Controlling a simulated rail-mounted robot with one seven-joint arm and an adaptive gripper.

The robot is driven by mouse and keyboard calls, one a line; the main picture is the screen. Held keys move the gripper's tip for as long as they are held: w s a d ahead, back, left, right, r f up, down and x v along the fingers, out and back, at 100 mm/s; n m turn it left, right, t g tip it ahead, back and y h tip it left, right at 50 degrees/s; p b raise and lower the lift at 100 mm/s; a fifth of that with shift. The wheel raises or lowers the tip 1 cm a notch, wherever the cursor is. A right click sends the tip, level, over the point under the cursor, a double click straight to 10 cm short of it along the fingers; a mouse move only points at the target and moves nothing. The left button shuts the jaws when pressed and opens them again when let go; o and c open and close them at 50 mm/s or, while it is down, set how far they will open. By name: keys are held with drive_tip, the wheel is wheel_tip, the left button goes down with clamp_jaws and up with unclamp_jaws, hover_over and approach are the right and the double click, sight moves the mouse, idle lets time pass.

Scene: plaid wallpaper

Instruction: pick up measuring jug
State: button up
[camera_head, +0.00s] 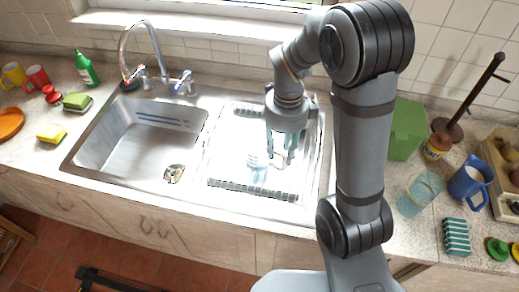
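A small clear, pale-blue vessel with light bands on its side (258,168), which looks like the measuring jug, stands on the drainboard (228,160) right of the sink basin. Its handle cannot be made out. My gripper (280,155) points down over the drainboard, just above and to the right of the vessel. Its two fingers look apart, with nothing seen between them. Whether a finger touches the vessel cannot be told from this view.
The sink basin (140,135) and tap (150,50) are to the left. At right stand a green box (406,130), a teal tumbler (418,193), a blue pitcher (468,187) and a sponge (456,237). A dark rack (252,190) edges the drainboard's front.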

sight(284, 170)
drive_tip(key=shift+s+d+f, duration=0.1)
drive_tip(key=shift+d+f, duration=0.1)
drive_tip(key=shift+f, duration=0.1)
drive_tip(key=f, duration=0.2)
drive_tip(key=f+p, duration=0.1)
drive_tip(key=f, duration=0.1)
drive_tip(key=shift+s+d, duration=0.2)
drive_tip(key=shift+d, duration=0.2)
drive_tip(key=shift+a+f, duration=0.1)
drive_tip(key=shift+f, duration=0.25)
drive_tip(key=shift+w, duration=0.1)
drive_tip(key=c, duration=0.3)
clamp_jaws()
drive_tip(key=shift+r, duration=0.1)
